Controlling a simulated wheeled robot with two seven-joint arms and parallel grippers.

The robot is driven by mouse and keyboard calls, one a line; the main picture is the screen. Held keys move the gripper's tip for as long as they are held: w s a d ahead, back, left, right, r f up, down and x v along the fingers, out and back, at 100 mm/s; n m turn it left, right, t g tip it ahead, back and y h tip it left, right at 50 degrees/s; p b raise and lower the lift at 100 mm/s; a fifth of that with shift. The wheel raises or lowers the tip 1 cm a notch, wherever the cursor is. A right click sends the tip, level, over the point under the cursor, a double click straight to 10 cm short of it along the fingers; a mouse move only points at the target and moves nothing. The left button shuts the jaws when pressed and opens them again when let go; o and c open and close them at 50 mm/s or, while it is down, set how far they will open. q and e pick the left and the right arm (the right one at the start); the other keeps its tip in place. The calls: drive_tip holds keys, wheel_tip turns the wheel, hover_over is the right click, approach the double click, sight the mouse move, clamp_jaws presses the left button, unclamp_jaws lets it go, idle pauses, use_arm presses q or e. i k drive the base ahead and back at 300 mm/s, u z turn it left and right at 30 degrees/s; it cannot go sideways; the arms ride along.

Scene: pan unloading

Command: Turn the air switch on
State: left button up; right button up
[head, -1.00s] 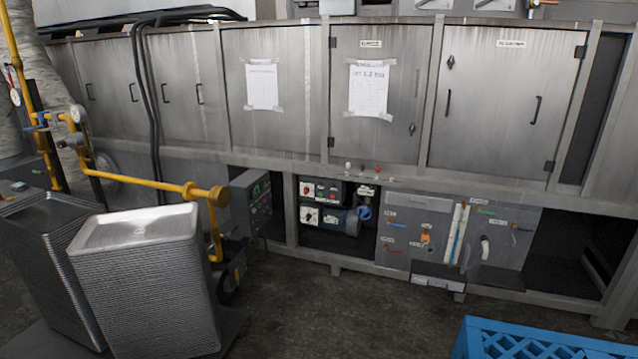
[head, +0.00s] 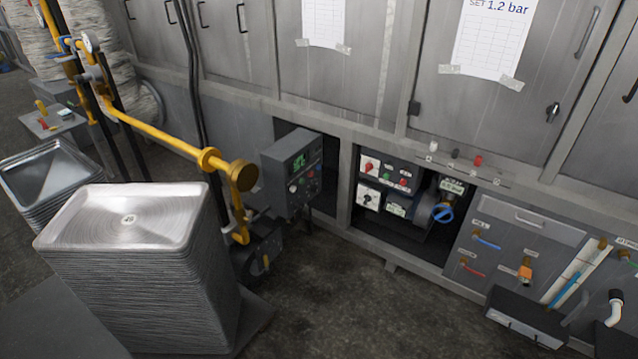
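A control box with a red rotary switch (head: 369,166) and small green and red buttons (head: 388,177) sits in the open bay under the cabinets. Below it is a white plate with a dark rotary switch (head: 368,198). The labels are too small to read, so I cannot tell which one is the air switch. A blue round handwheel (head: 442,212) on a dark pipe fitting is just right of these boxes. Neither of my grippers is in view.
Stacked metal trays (head: 140,270) stand at front left. A yellow pipe (head: 160,137) with a valve and a grey box with a green display (head: 291,173) jut out left of the bay. A panel of coloured levers (head: 510,245) is at right. The floor (head: 350,310) before the bay is clear.

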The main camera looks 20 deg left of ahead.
sight(299, 205)
drive_tip(key=i, duration=2.35)
drive_tip(key=u, duration=0.95)
